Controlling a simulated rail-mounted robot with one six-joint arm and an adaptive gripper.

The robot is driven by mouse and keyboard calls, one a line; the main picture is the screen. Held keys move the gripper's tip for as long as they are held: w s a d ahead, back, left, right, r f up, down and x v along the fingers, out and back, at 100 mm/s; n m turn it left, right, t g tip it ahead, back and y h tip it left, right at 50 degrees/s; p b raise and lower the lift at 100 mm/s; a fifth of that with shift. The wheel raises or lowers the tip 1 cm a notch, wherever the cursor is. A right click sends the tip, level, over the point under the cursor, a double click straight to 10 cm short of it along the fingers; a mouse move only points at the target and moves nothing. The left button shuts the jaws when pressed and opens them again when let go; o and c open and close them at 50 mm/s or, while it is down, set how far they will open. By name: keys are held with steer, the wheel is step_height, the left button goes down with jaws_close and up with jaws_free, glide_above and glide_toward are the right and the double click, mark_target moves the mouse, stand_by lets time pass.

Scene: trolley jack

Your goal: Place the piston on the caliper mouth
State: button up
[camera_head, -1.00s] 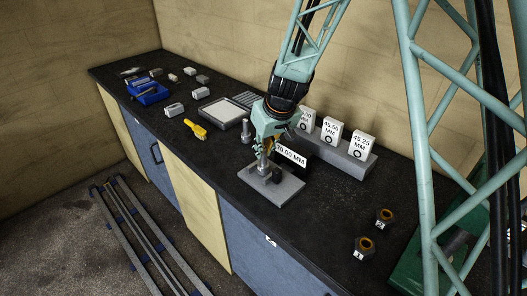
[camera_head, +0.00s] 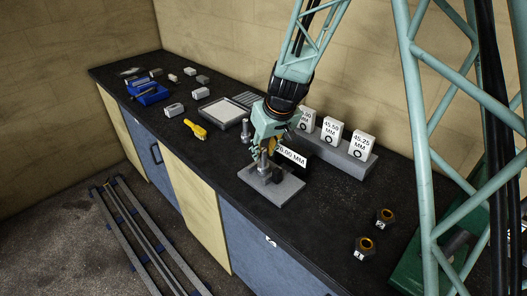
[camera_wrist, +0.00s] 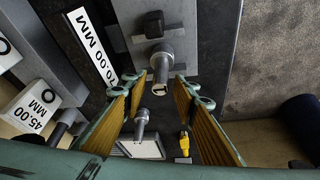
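A grey metal piston (camera_head: 264,164) stands upright at the caliper on its grey base plate (camera_head: 287,190). In the wrist view the piston (camera_wrist: 162,66) shows its end face with a mark like a 1. Its exact contact with the caliper mouth cannot be made out. My gripper (camera_head: 267,150) is just above the piston. In the wrist view my gripper (camera_wrist: 160,82) is open, its ribbed yellow-brown pads spread either side of the piston with gaps. A readout sign (camera_head: 292,156) stands by the caliper, partly hidden in the head view; its digits end in 0.00 MM in the wrist view.
Another metal piston (camera_head: 246,132) stands behind the caliper plate. Labelled white blocks (camera_head: 333,132) stand on a grey step at right.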

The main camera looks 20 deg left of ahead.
steer(key=shift+r, duration=0.15)
steer(key=shift+r, duration=0.4)
steer(key=p+v, duration=0.1)
steer(key=v, duration=1)
steer(key=shift+s+d, duration=0.15)
steer(key=shift+d, duration=0.05)
stand_by(0.5)
